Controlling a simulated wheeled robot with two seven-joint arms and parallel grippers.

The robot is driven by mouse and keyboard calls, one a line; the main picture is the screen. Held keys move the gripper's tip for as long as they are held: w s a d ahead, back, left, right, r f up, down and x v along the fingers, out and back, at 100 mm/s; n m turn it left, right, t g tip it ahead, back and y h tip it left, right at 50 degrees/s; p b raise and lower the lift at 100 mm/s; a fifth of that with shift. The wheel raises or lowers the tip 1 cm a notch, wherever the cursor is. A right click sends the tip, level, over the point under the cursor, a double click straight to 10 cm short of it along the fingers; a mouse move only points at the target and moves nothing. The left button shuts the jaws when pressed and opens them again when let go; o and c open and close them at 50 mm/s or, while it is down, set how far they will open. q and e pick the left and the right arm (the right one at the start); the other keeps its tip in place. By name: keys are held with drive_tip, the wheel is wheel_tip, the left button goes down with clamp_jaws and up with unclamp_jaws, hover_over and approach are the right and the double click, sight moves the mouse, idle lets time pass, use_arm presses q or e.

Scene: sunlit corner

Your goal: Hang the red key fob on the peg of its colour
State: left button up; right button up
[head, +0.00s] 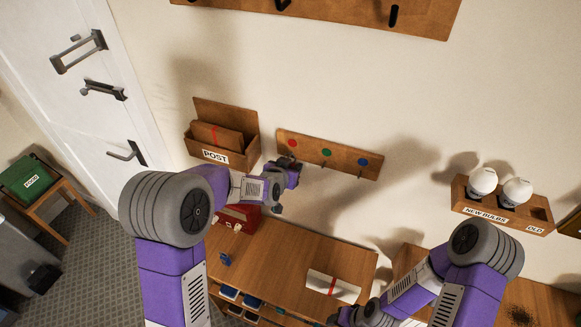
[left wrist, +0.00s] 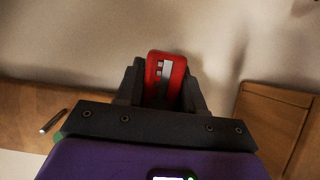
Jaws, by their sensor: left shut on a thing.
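The red key fob (left wrist: 165,72) shows in the left wrist view, upright between the fingers of my left gripper (left wrist: 160,90), which is shut on it. In the head view my left gripper (head: 287,172) is in front of the left end of the wooden peg board (head: 342,158), just below its red dot (head: 292,142). The fob cannot be made out there, and the red-dot peg is hidden by the gripper. Green (head: 327,152) and blue (head: 362,162) dots mark the other pegs. My right gripper (head: 340,318) is low at the bottom edge; its jaws are unclear.
A wooden POST box (head: 222,145) is on the wall just left of the peg board. A bulb holder (head: 540,217) is at right. Below is a wooden desk (head: 290,258) with a red box (head: 240,217) and a white paper with a red band (head: 333,286).

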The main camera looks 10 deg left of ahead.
use_arm(q)
drive_tip(key=o, duration=1.1)
drive_tip(key=shift+s, duration=0.1)
drive_tip(key=v, duration=0.7)
drive_tip(key=shift+s+r, duration=0.15)
